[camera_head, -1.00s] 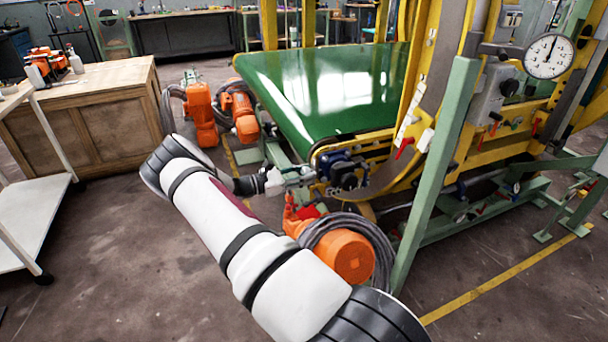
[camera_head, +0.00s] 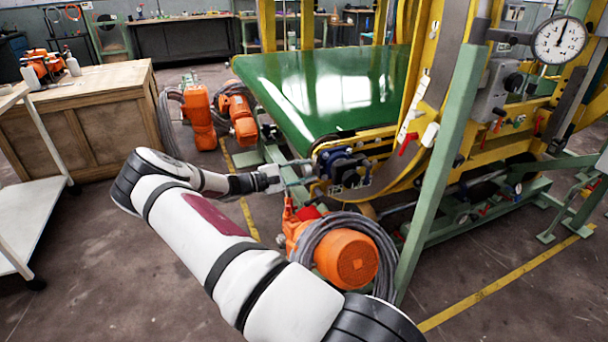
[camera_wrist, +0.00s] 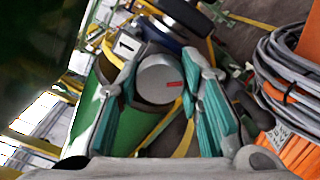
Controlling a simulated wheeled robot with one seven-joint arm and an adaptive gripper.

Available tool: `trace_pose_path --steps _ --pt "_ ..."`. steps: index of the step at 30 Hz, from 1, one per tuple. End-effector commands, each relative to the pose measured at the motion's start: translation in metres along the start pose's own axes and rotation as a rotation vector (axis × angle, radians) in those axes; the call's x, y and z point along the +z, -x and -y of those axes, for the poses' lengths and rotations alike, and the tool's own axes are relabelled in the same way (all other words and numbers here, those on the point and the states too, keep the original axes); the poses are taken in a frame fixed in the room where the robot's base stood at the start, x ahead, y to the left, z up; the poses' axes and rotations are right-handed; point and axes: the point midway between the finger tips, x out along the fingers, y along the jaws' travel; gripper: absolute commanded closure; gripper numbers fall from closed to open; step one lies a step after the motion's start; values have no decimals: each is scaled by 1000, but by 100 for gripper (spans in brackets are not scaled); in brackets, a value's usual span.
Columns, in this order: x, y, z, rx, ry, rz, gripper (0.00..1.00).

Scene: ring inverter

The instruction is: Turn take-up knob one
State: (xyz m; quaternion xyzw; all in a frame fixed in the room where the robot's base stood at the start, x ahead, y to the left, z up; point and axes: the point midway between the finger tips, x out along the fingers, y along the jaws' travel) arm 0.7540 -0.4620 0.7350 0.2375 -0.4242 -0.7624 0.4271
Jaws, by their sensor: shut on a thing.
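Take-up knob one (camera_wrist: 160,80) is a round grey knob with a small red mark on its face. It shows in the wrist view beside a white label (camera_wrist: 127,44) with the number 1. My gripper (camera_wrist: 162,64) has its teal-padded fingers on the left and right of the knob and is shut on it. In the head view my gripper (camera_head: 290,180) is at the near corner of the green-belted machine (camera_head: 320,90), beside a dark blue and black part (camera_head: 345,167). The knob is too small and covered to make out there.
An orange motor (camera_head: 350,258) with coiled grey cable stands just below my gripper, and the cable (camera_wrist: 285,75) is close on the right in the wrist view. A green post (camera_head: 438,170) rises to the right. A dial gauge (camera_head: 560,40) is at upper right.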

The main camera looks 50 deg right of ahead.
Motion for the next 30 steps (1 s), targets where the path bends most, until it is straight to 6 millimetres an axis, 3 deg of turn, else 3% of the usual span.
trace_pose_path --steps 30 --pt "-1 1 4 0 -964 2 94"
